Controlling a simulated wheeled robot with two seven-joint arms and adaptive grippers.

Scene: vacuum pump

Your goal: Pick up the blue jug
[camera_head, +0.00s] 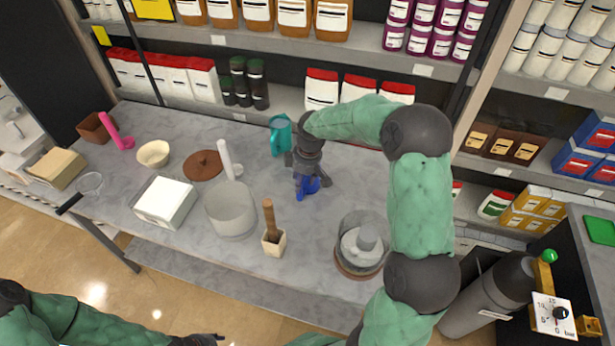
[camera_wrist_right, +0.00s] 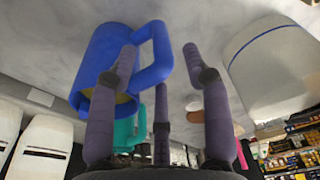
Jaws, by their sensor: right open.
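The blue jug (camera_head: 313,185) stands on the grey table, partly hidden in the head view by my right gripper (camera_head: 309,178), which is over it. In the right wrist view the jug (camera_wrist_right: 96,62) is large at upper left, with its handle (camera_wrist_right: 160,52) pointing right. My right gripper (camera_wrist_right: 160,72) has its purple-grey fingers spread. The handle shows between the left and right fingertips; I cannot tell whether any finger touches it. My left arm enters at the bottom left, and dark parts of my left gripper (camera_head: 205,340) show at the bottom edge, too cut off to judge.
A teal jug (camera_head: 281,135) stands just behind the blue jug. A white box (camera_head: 165,202) is at left. Stocked shelves (camera_head: 285,85) run behind.

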